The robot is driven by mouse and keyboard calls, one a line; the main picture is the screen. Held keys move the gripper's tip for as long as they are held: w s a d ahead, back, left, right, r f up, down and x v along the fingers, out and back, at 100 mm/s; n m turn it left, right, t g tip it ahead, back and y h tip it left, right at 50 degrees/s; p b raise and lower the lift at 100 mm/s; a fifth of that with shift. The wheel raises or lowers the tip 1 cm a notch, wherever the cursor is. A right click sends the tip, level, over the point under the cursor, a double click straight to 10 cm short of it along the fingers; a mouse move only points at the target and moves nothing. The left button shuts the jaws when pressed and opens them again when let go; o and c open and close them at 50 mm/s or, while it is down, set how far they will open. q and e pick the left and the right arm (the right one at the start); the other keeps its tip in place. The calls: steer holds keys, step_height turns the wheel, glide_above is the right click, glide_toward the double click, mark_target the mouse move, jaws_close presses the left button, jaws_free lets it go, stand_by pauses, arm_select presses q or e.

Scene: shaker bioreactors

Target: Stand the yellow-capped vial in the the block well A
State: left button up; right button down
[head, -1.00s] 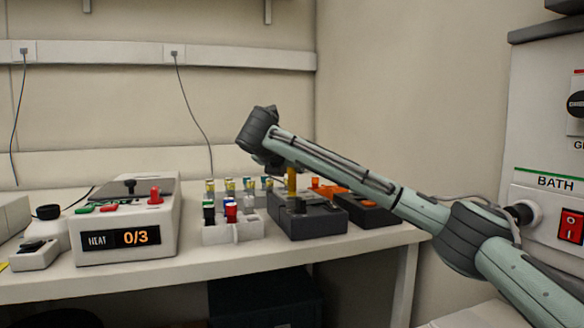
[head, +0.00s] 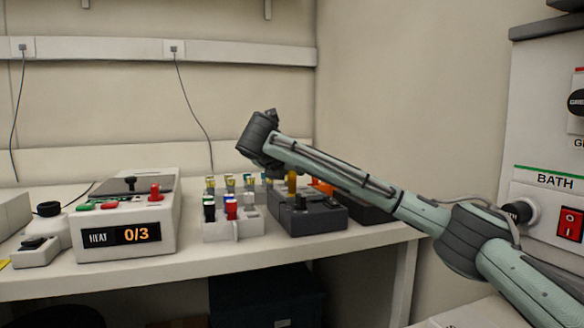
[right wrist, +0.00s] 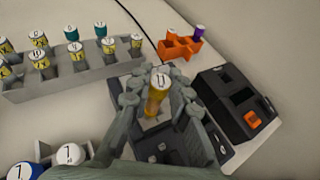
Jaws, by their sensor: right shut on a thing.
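My right gripper (right wrist: 158,101) is shut on the yellow-capped vial (right wrist: 157,92), whose pale numbered top faces up in the right wrist view. In the head view the vial (head: 292,182) hangs upright below my right gripper (head: 284,174), at the back of the dark grey block (head: 318,223). The block (right wrist: 196,145) lies under the fingers in the wrist view. The vial's lower end and the well beneath it are hidden, so I cannot tell how deep it sits. My left gripper is not in view.
A grey rack (right wrist: 60,80) holds several vials behind. A white rack (head: 220,232) with coloured caps stands left of the block. An orange holder (right wrist: 180,46) and a black box (right wrist: 232,108) are close on the right. A heater (head: 125,215) stands further left.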

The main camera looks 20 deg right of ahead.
steer(key=shift+f, duration=0.3)
stand_by(0.5)
steer(key=shift+f, duration=0.6)
steer(key=shift+f, duration=0.25)
steer(key=c, duration=1.3)
jaws_free()
steer(key=shift+c, duration=0.2)
